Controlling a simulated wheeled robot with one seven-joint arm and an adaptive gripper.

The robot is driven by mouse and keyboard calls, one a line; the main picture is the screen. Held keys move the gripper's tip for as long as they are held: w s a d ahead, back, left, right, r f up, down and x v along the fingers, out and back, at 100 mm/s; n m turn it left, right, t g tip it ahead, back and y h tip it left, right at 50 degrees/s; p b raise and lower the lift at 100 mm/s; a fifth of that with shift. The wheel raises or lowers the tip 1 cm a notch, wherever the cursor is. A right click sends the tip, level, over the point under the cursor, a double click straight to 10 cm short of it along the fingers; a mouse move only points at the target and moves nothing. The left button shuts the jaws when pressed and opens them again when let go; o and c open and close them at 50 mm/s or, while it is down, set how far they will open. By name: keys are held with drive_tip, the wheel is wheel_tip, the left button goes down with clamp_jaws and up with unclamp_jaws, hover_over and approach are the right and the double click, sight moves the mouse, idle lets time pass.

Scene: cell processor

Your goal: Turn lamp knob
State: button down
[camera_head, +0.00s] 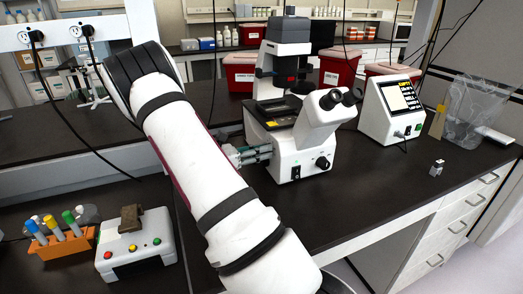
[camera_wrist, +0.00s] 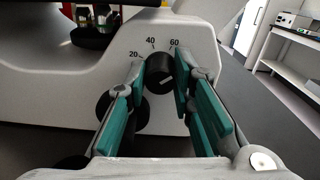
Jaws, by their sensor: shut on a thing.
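The lamp knob (camera_wrist: 159,74) is a short black cylinder on the microscope's white side panel, below a scale printed 20, 40 and 60. A small pale mark shows low on its face. My gripper (camera_wrist: 160,68) has its teal-padded fingers on either side of the knob and is shut on it. In the head view my gripper (camera_head: 250,154) meets the left side of the white microscope (camera_head: 314,135), and the lamp knob is hidden there. Larger dark knobs (camera_wrist: 128,112) sit lower left of the lamp knob in the wrist view, partly behind the left finger.
A white device with a screen (camera_head: 391,108) stands right of the microscope. Red bins (camera_head: 338,72) stand behind it. A button box (camera_head: 136,250) and an orange tube rack (camera_head: 62,246) are at the front left. The bench's front right is mostly clear.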

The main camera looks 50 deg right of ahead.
drive_tip(key=n, duration=0.5)
drive_tip(key=shift+n, duration=0.3)
drive_tip(key=shift+f, duration=0.1)
idle(0.3)
drive_tip(key=c, duration=1.4)
unclamp_jaws()
drive_tip(key=shift+o, duration=0.2)
drive_tip(key=v, duration=1.2)
drive_tip(key=shift+a, duration=0.1)
